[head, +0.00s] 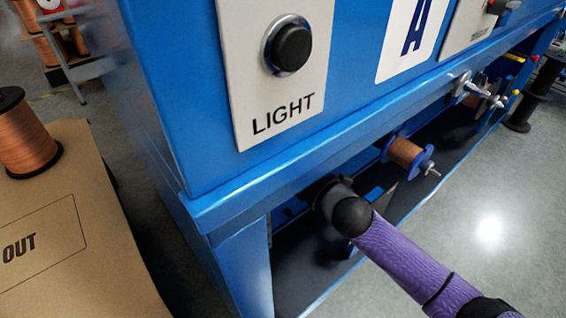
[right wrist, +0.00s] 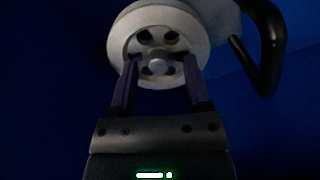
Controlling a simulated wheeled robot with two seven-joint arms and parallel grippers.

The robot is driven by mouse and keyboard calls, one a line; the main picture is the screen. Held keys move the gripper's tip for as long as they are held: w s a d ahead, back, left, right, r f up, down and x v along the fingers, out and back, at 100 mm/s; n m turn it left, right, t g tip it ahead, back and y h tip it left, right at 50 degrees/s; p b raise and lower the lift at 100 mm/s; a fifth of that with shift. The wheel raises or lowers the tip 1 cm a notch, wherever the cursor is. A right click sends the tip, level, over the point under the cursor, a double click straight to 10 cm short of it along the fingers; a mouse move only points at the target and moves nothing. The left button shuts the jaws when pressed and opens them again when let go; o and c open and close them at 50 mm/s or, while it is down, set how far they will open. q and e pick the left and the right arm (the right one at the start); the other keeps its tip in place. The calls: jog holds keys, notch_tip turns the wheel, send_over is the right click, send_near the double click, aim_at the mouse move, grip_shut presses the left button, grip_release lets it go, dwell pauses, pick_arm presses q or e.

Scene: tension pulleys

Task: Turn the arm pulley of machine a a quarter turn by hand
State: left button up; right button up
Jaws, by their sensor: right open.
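The blue machine marked A (head: 415,25) fills the middle of the head view. My right arm comes in from the lower right, and its wrist reaches into the machine's low open bay. The right gripper there is mostly hidden by my own wrist. In the right wrist view, a pale round pulley (right wrist: 158,50) with dark holes and a centre hub is straight ahead. My right gripper (right wrist: 160,66) is open, with one finger at the left and one at the right of the pulley's face. I cannot tell whether they touch it. My left gripper is out of view.
A copper wire spool (head: 405,153) on a blue holder is beside my wrist. A dark curved bar (right wrist: 268,45) is right of the pulley. The machine's ledge (head: 330,140) runs above my wrist. A cardboard surface marked OUT (head: 45,240) bears a copper spool (head: 25,135).

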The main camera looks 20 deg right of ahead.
jog(key=shift+w+r, duration=0.1)
grip_shut()
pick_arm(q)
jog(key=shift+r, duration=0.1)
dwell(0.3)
